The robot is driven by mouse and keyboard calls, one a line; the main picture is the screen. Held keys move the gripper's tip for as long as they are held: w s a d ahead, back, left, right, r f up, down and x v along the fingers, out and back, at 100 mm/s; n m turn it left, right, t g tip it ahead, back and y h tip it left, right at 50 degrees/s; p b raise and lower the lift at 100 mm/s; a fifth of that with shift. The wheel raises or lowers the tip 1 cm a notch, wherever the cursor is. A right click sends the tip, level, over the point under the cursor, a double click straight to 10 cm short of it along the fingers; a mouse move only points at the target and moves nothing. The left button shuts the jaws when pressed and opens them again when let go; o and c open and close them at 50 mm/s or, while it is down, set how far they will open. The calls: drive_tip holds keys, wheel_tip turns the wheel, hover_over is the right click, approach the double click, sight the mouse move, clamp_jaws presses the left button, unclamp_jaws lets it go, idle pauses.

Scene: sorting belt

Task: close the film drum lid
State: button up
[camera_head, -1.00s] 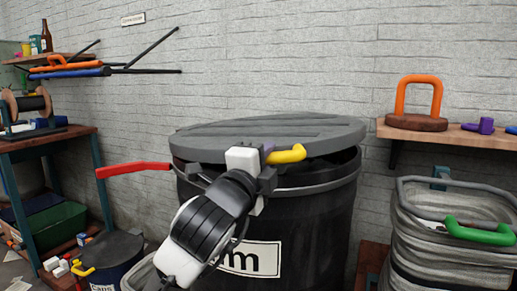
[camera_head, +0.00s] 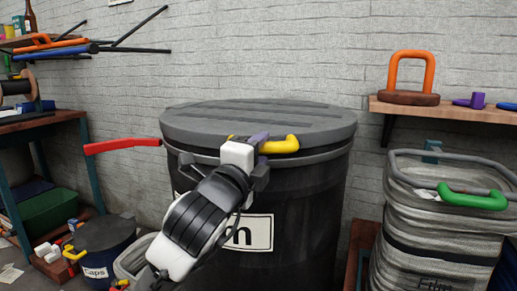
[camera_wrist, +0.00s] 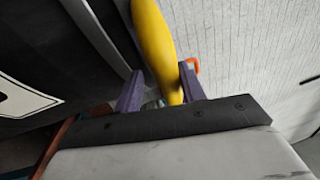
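The film drum (camera_head: 300,200) is a large black drum with a white label, partly hidden by my arm. Its grey ribbed lid (camera_head: 265,115) lies level over the rim, with no open gap visible along the front. The lid's yellow handle (camera_head: 283,145) is at the front edge. My gripper (camera_head: 258,143) is at this handle. In the wrist view the yellow handle (camera_wrist: 155,40) runs between my two purple fingers (camera_wrist: 160,82), nearly filling the space at their tips, so my gripper looks shut on it.
A red handle (camera_head: 122,145) sticks out left of the drum. A caps bin (camera_head: 100,245) stands at lower left. A ribbed grey bin with a green handle (camera_head: 472,196) stands at right, below a wooden shelf (camera_head: 450,108). A workbench (camera_head: 40,125) is at far left.

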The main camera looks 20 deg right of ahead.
drive_tip(key=shift+o, duration=0.2)
drive_tip(key=shift+r, duration=0.1)
drive_tip(key=shift+s+a, duration=0.1)
drive_tip(key=shift+s, duration=0.05)
drive_tip(key=b+v, duration=0.3)
drive_tip(key=v, duration=1)
drive_tip(key=shift+s, duration=0.15)
drive_tip(key=shift+a, duration=0.15)
